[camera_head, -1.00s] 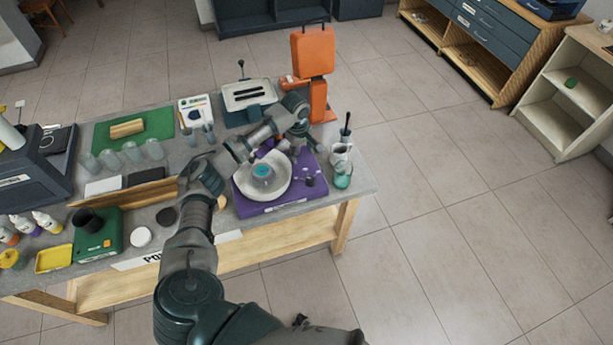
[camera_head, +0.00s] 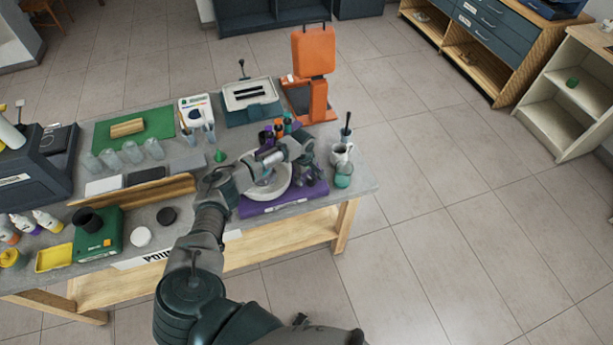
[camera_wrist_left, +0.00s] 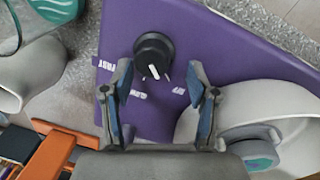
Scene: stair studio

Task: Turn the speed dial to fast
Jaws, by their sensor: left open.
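The speed dial (camera_wrist_left: 153,55) is a round black knob with a white pointer line on the purple base (camera_wrist_left: 215,45) of the pottery wheel. In the left wrist view its pointer faces the bottom of the picture, towards the gap between two of the white labels. A label that seems to read FAST (camera_wrist_left: 106,65) is left of the dial. My left gripper (camera_wrist_left: 160,72) is open, with its fingers apart and the dial between and just beyond their tips. In the head view the left gripper (camera_head: 308,178) is over the right part of the purple base (camera_head: 285,203), hiding the dial.
A white basin (camera_wrist_left: 290,108) with a teal piece (camera_wrist_left: 255,150) sits beside the gripper on the wheel. A white mug (camera_head: 341,153) and teal jar (camera_head: 343,176) stand close at right.

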